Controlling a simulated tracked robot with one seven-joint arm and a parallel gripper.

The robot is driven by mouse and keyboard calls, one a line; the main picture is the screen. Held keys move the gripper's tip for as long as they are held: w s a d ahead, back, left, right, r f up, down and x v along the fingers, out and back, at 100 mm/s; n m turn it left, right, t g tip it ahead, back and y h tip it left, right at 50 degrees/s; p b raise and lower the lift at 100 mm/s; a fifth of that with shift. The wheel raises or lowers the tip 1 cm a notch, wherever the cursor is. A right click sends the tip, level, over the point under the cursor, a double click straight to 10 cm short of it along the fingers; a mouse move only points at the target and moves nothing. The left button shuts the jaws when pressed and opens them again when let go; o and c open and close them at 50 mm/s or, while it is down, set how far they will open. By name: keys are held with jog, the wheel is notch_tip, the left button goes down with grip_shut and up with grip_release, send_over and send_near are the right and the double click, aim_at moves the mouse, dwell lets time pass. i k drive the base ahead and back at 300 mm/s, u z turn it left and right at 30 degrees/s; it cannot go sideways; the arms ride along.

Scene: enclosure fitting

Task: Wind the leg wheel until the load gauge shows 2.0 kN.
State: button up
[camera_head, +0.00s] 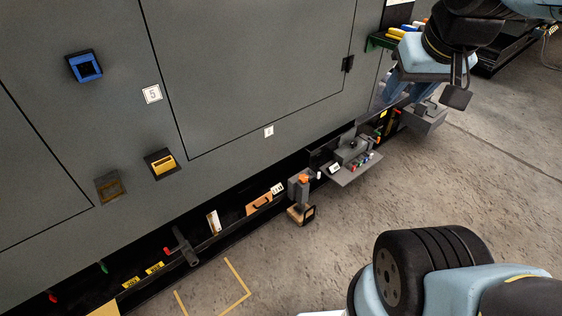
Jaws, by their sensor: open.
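A grey leg-like post (299,190) with an orange top (304,179) stands at the foot of the grey enclosure, near the middle of the view. A small dark-framed piece (309,214) sits low on its right side; I cannot tell whether it is the load gauge, and no reading is legible. No wheel can be told for certain on the post. My gripper (441,94) is at the upper right, open, with nothing seen between its fingers. In the picture it is well above and to the right of the post, apart from it.
The grey enclosure wall (240,60) fills the left and middle. A grey shelf (356,169) with small coloured items juts out right of the post. A dark T-shaped handle (182,247) sticks out lower left. The concrete floor (440,190) is open right of the enclosure.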

aim_at(303, 178)
jog(key=u, duration=0.35)
jog(key=i, duration=1.3)
jog(key=z, duration=0.35)
